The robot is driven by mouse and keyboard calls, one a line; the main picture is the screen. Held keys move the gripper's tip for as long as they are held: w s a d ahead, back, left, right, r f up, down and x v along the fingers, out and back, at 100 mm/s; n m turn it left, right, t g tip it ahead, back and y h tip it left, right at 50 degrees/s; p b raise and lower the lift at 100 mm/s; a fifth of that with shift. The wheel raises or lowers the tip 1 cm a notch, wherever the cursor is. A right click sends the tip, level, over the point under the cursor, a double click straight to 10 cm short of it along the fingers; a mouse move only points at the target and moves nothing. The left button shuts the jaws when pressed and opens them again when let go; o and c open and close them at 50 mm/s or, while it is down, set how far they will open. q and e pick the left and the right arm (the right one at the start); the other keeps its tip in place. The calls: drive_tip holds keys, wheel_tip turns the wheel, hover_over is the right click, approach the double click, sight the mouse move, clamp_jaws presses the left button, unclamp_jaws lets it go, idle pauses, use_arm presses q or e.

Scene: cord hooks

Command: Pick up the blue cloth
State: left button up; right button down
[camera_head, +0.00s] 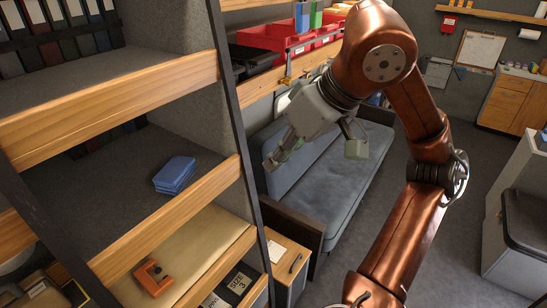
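The blue cloth (175,174) is a small folded stack on the dark middle shelf (115,185) of the rack at the left. It lies near the shelf's right end, behind the wooden front rail. My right gripper (314,154) is outside the rack, to the right of the cloth and well apart from it. My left gripper is not in view.
Wooden rails (175,215) and a dark upright post (235,110) border the shelf. A grey-blue couch (335,195) stands behind my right gripper. Red bins (275,37) sit above it.

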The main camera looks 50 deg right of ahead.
drive_tip(key=c, duration=0.6)
unclamp_jaws()
drive_tip(key=shift+o, duration=0.2)
drive_tip(key=shift+r, duration=0.1)
idle(0.4)
